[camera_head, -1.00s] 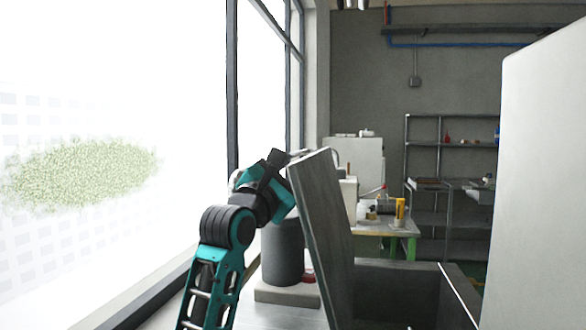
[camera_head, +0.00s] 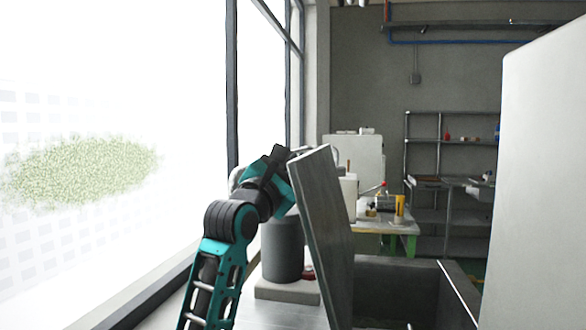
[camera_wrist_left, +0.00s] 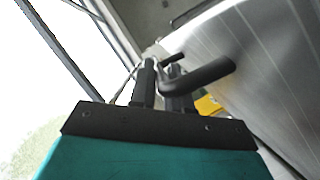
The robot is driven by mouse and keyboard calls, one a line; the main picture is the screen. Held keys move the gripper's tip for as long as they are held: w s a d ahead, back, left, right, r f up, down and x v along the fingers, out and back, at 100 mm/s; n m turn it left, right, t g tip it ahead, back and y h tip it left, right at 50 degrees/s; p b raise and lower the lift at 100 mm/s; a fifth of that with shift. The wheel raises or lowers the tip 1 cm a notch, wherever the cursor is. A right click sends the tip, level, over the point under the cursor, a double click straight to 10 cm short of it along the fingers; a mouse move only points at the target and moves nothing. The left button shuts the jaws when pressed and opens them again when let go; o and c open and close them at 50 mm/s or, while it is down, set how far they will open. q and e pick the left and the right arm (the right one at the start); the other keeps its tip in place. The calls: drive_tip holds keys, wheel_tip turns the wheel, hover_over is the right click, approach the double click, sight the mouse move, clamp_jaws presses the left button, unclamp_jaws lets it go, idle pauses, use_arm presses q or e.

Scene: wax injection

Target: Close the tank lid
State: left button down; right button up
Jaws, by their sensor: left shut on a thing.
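The tank lid (camera_head: 327,225) is a grey metal panel standing open and tilted, its top leaning left. It also fills the right of the left wrist view (camera_wrist_left: 275,75). The open tank (camera_head: 395,285) is a dark grey box right of and below the lid. My left gripper (camera_head: 290,155) is at the lid's upper left edge. In the left wrist view its fingers (camera_wrist_left: 160,85) are shut on the dark bent lid handle (camera_wrist_left: 205,78). The exact finger contact is partly hidden. My right gripper is in neither view.
A large pale panel (camera_head: 545,180) stands close on the right. A dark grey cylinder (camera_head: 283,250) stands on a pale base behind my left arm. A workbench (camera_head: 385,226) and metal shelves (camera_head: 437,145) are at the back. A window wall runs along the left.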

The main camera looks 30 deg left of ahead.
sight(320, 158)
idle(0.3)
use_arm(q)
drive_tip(key=shift+d+r, duration=0.1)
drive_tip(key=shift+d, duration=0.05)
drive_tip(key=d+m, duration=0.1)
drive_tip(key=w+d+r+m, duration=0.1)
drive_tip(key=d, duration=0.1)
drive_tip(key=d+h+p, duration=0.1)
drive_tip(key=shift+w+d+r+m+g, duration=0.15)
drive_tip(key=shift+d+r+m+g, duration=0.15)
drive_tip(key=shift+m, duration=0.1)
drive_tip(key=w+d+m+g, duration=0.1)
drive_tip(key=d+m, duration=0.1)
drive_tip(key=d, duration=0.3)
drive_tip(key=w+d+m+g+h, duration=0.1)
drive_tip(key=d+m, duration=0.2)
drive_tip(key=d, duration=0.3)
drive_tip(key=shift+w, duration=0.4)
drive_tip(key=shift+f, duration=0.1)
